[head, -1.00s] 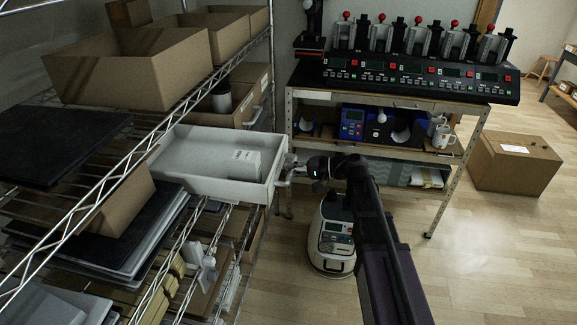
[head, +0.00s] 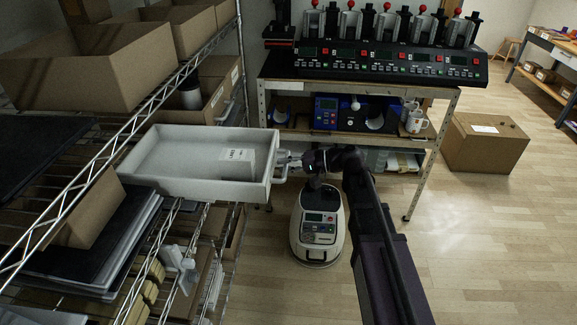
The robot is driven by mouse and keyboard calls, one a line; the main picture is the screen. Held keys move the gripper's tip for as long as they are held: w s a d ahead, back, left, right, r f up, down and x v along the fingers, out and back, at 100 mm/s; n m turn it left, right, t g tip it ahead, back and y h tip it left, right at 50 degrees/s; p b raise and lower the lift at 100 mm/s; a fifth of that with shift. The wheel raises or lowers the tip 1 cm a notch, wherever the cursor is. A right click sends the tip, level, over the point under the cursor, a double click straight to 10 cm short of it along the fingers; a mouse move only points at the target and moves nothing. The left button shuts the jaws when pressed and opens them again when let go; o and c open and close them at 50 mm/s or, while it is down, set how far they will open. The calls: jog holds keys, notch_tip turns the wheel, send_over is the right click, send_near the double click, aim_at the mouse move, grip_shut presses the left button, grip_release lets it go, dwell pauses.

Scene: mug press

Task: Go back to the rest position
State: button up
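My arm reaches in from the lower right and is not folded back.
A wire shelf (head: 190,65) with cardboard boxes stands at left. A bench with a row of presses (head: 385,62) is ahead, with mugs (head: 416,122) below. A rounded white machine (head: 318,232) stands on the floor. A cardboard box (head: 486,143) is at right; floor there is clear.

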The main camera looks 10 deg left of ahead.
jog(key=shift+o, duration=0.8)
jog(key=shift+r, duration=0.1)
